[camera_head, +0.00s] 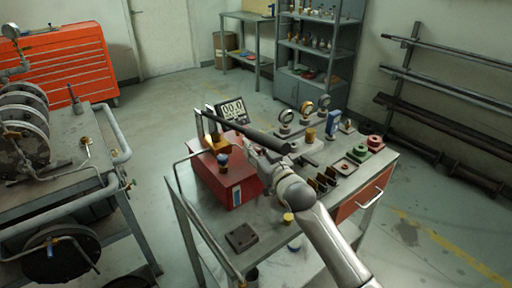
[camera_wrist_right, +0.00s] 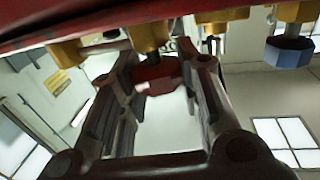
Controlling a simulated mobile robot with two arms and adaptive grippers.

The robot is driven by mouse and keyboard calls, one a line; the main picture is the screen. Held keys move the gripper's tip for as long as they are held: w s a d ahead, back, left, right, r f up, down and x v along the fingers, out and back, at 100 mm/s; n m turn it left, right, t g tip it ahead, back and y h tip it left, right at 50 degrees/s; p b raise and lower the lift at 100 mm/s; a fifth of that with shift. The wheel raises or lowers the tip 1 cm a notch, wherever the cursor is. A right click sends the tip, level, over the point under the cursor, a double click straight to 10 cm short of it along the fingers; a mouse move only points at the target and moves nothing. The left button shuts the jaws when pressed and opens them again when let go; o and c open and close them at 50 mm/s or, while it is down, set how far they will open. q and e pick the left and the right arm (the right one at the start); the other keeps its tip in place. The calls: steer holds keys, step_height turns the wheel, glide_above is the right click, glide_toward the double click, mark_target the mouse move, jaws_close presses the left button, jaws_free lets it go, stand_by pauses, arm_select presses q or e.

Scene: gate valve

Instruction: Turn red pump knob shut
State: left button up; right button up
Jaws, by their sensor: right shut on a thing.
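The red pump (camera_head: 218,185) stands on the grey cart, with a blue knob (camera_head: 222,159) on its near side. My right gripper (camera_head: 254,162) reaches the pump's right side. In the right wrist view, the red knob (camera_wrist_right: 157,78) sits on a brass fitting (camera_wrist_right: 150,38) under the red pump body. It lies between the two fingers of my right gripper (camera_wrist_right: 168,82), which are shut on it. The blue knob (camera_wrist_right: 289,52) shows there at the right, apart from the fingers. In the head view the red knob is hidden. My left gripper is not seen.
The cart top (camera_head: 285,232) also carries several gauges (camera_head: 286,117), a display (camera_head: 232,109), red and green flanged parts (camera_head: 359,153) and a dark block (camera_head: 241,237). A dark bar (camera_head: 255,135) crosses above the pump. Another workbench (camera_head: 75,125) stands left, with floor between.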

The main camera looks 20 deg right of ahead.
steer(key=shift+a+r+m+h, duration=0.1)
steer(key=shift+r+m+h, duration=0.1)
steer(key=shift+m+h, duration=0.25)
steer(key=shift+f+h+p, duration=0.1)
steer(key=shift+h+p, duration=0.2)
steer(key=shift+h, duration=0.25)
steer(key=o, duration=1)
steer(key=shift+f, duration=0.1)
steer(key=shift+s, duration=0.6)
steer(key=s, duration=0.7)
steer(key=s+d, duration=0.1)
steer(key=s, duration=0.2)
steer(key=shift+s, duration=0.4)
